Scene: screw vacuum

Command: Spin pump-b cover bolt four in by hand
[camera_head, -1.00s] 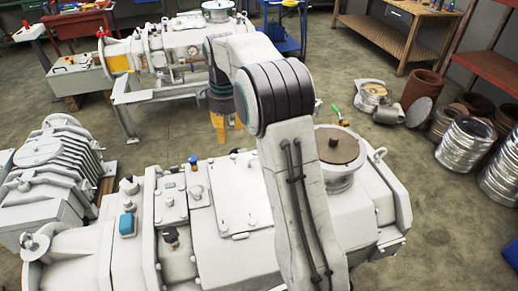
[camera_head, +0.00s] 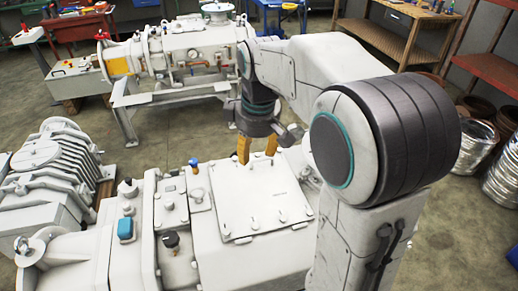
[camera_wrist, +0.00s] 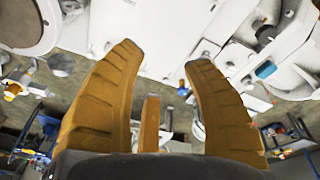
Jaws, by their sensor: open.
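The pump in front has a flat white cover plate (camera_head: 262,195) on its top, with several small bolts along its edges. I cannot tell which of them is bolt four. In the wrist view the open fingers (camera_wrist: 162,58) frame a strip of white pump surface (camera_wrist: 150,25); contact with any bolt cannot be made out. My arm hides the right part of the pump.
A blue-capped fitting (camera_head: 194,163) and a blue box (camera_head: 125,228) stand up left of the cover. A second white pump (camera_head: 185,45) is on a stand behind. Bare floor (camera_head: 170,130) separates the two pumps.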

